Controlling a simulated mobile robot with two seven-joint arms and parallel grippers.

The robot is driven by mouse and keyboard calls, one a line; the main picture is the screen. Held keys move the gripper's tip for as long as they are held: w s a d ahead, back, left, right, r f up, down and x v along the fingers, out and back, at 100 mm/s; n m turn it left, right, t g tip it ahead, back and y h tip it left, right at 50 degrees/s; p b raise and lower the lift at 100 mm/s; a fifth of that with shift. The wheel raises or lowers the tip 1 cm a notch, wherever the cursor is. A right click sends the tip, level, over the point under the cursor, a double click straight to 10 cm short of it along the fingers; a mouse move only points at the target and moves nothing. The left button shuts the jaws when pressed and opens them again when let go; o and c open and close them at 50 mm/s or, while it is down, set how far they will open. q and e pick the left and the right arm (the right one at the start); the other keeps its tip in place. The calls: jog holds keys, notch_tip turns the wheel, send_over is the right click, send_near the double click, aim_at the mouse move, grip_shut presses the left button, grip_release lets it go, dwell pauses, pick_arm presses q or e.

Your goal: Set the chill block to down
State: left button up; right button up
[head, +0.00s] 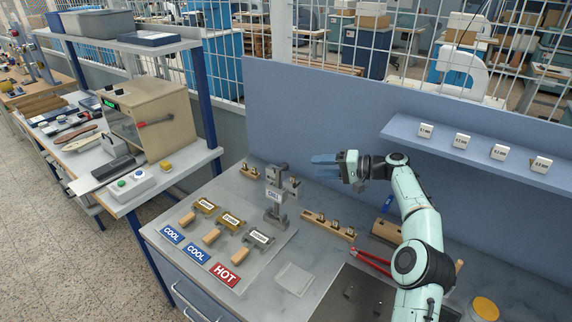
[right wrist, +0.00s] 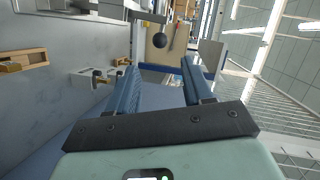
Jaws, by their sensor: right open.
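A grey metal stand press (head: 276,205) stands upright at the back of a pale board on the bench. No part is marked as the chill block, and I cannot tell which part it is or whether it is up or down. My right gripper (head: 326,160) has blue fingers pointing left, above and to the right of the press, apart from it. In the right wrist view the fingers (right wrist: 160,88) are open and empty. A dark ball knob (right wrist: 160,41) shows beyond them, in the gap between the fingertips. My left gripper is not in view.
Wooden-handled stamps (head: 204,206) lie on the board behind blue COOL plates (head: 172,234) and a red HOT plate (head: 226,275). A wooden rack (head: 328,226) and red-handled pliers (head: 371,263) lie right of the press. A blue shelf (head: 480,145) overhangs the bench at right.

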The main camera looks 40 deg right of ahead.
aim_at(288, 166)
jog(key=p+x, duration=0.1)
jog(key=x, duration=1)
jog(key=shift+w+a+r+p, duration=0.1)
jog(key=shift+r+p, duration=0.05)
jog(key=shift+p, duration=0.25)
jog(key=shift+w+a, duration=0.3)
jog(key=shift+w, duration=0.15)
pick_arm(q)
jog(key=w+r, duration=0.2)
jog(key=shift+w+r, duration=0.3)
pick_arm(e)
jog(key=shift+f, duration=0.25)
jog(key=shift+s, duration=0.1)
grip_shut()
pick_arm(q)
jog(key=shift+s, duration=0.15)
